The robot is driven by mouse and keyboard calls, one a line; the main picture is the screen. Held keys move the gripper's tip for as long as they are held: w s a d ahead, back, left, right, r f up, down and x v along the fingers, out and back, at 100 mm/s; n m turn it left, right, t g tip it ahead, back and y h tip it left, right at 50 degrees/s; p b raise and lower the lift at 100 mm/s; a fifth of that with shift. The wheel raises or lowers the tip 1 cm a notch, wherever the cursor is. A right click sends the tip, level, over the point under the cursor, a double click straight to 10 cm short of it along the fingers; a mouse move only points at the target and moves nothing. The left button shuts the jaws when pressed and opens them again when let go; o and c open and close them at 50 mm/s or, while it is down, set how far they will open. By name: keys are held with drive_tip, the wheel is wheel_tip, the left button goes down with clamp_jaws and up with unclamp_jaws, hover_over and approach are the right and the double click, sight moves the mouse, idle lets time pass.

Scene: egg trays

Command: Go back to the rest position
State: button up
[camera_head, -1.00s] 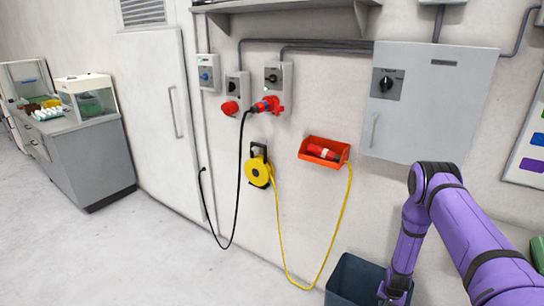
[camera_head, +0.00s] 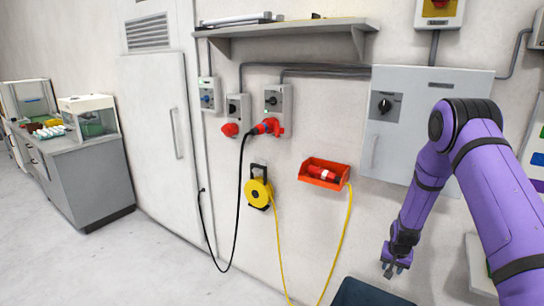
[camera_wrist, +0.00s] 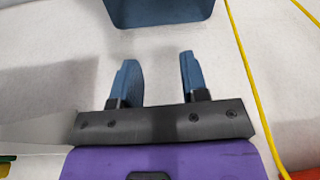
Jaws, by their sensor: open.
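My gripper (camera_head: 396,270) hangs from my purple arm at the lower right of the head view, in front of the wall and above the dark blue bin (camera_head: 365,294). In the wrist view my gripper (camera_wrist: 157,75) has its two blue fingers apart with nothing between them. The bin (camera_wrist: 160,12) shows at the top of the wrist view, beyond the fingertips and apart from them.
A yellow cable (camera_head: 342,240) hangs from the orange wall box (camera_head: 324,173) left of my gripper. A grey electrical cabinet (camera_head: 392,125) is on the wall beside my arm. A counter (camera_head: 88,180) with egg trays stands far left. The floor (camera_head: 110,270) at left is clear.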

drive_tip(key=s+a+r+n+t, duration=0.1)
drive_tip(key=s+a+r, duration=0.15)
drive_tip(key=r, duration=0.95)
drive_tip(key=s+a+r+n, duration=0.15)
drive_tip(key=s+r, duration=0.25)
drive_tip(key=r, duration=0.8)
drive_tip(key=s+a+r+t, duration=0.1)
drive_tip(key=s+a+r, duration=0.25)
drive_tip(key=r, duration=0.85)
drive_tip(key=s+a+r+n, duration=0.2)
drive_tip(key=s+a+r, duration=0.1)
drive_tip(key=s+r, duration=0.9)
drive_tip(key=s+a+r+n+t, duration=0.1)
drive_tip(key=s, duration=1.7)
drive_tip(key=shift+s+a+y, duration=0.15)
drive_tip(key=shift+s+y, duration=0.05)
drive_tip(key=shift+y, duration=0.2)
